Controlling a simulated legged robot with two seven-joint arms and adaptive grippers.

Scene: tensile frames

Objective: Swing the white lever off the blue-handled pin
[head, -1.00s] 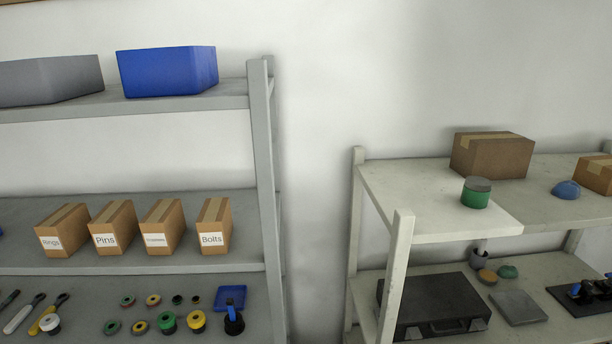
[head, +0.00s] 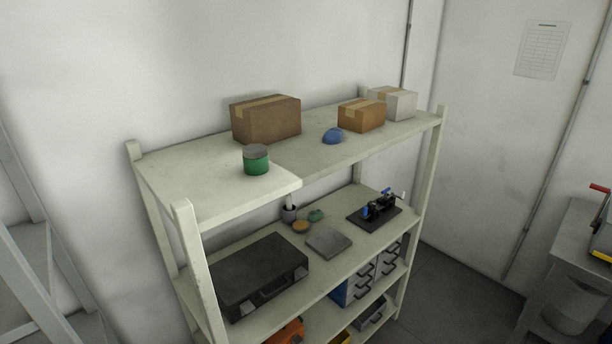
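A small black fixture (head: 374,217) stands on the middle shelf of the white shelving unit, near its right end. It carries blue-handled parts (head: 367,212), and a small white piece (head: 403,195) sticks up at its right end. This may be the white lever, but it is too small to tell how it sits against a pin. Neither of my grippers shows in the head view.
The white shelving unit (head: 225,203) holds a black case (head: 258,270), a grey plate (head: 328,242), a green tin (head: 256,160), a blue dome (head: 333,136) and boxes. A grey table (head: 577,235) with a red-handled tool stands at the right. Floor (head: 455,295) shows between them.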

